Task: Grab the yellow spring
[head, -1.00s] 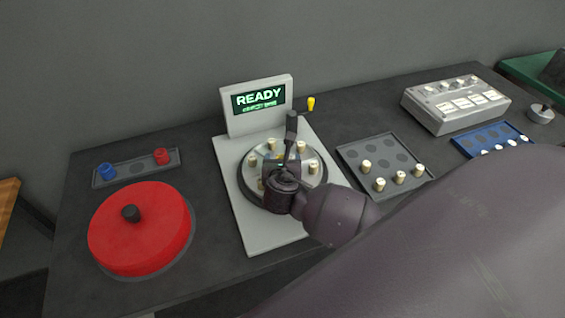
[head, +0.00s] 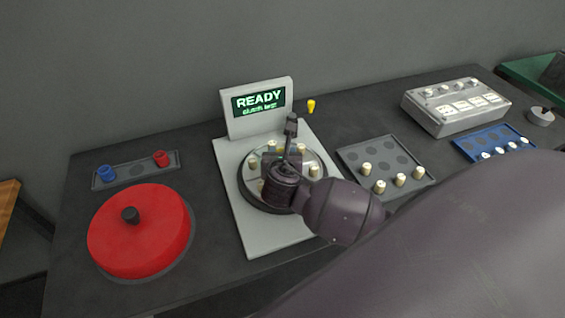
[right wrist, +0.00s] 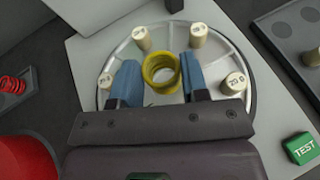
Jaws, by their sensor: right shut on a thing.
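The yellow spring (right wrist: 162,86) is a short coil between the blue fingers of my right gripper (right wrist: 158,74) in the right wrist view. The fingers are shut on its two sides. It is over a round glass-like disc (right wrist: 180,37) on a pale station (head: 259,231); I cannot tell whether it still touches the disc. In the head view my right gripper (head: 277,172) is above the disc, and the arm hides the spring. My left gripper is not in view.
Several cream pegs stand around the disc. A screen (head: 258,101) reads READY behind it. A yellow-tipped handle (head: 311,106) is at back right. A grey peg tray (head: 356,156) lies right, a red round drum (head: 160,232) left, a tray with red and blue springs (head: 131,176) behind it.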

